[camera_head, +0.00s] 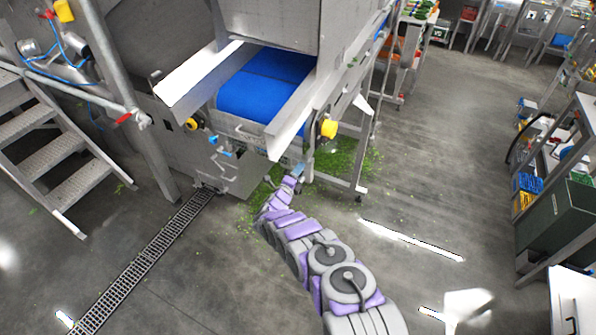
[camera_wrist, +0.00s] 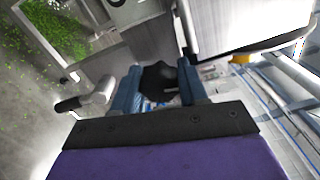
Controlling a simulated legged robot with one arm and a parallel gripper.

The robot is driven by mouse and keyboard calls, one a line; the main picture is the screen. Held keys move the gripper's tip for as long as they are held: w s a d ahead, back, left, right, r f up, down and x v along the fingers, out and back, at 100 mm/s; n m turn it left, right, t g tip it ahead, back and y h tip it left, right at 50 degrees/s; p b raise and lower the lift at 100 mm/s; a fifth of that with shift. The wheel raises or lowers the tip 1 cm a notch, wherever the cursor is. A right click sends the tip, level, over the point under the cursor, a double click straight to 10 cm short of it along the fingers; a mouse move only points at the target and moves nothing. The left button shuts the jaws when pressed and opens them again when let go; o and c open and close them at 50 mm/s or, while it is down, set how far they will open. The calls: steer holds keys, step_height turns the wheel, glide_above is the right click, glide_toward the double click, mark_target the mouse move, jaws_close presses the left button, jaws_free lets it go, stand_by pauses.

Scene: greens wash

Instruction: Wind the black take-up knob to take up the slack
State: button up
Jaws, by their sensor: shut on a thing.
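The black take-up knob (camera_wrist: 160,82) shows in the wrist view between the two blue-grey fingers of my gripper (camera_wrist: 160,88). The fingers are shut on it, one on each side. In the head view my purple and grey arm reaches forward to the conveyor's lower end, where my gripper (camera_head: 300,172) is small beside the frame. The knob cannot be made out in the head view. The blue conveyor belt (camera_head: 262,85) runs down between pale metal side guards above my gripper.
Yellow-capped parts (camera_head: 328,129) sit on the conveyor frame close above my gripper. A crank-like handle with a black grip (camera_wrist: 84,102) is left of the fingers. Green scraps (camera_head: 335,165) litter the floor below. Metal stairs (camera_head: 60,150) stand left; open floor lies right.

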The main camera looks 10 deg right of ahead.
steer(key=m, duration=0.1)
steer(key=m+b, duration=0.1)
steer(key=m, duration=0.2)
steer(key=shift+d+f+m, duration=0.1)
steer(key=shift+f+m, duration=0.2)
steer(key=shift+s+f+m+b, duration=0.15)
steer(key=shift+m+b, duration=0.65)
steer(key=shift+m, duration=0.7)
steer(key=o, duration=0.9)
steer(key=shift+c, duration=0.2)
steer(key=shift+o, duration=1)
steer(key=shift+r, duration=0.2)
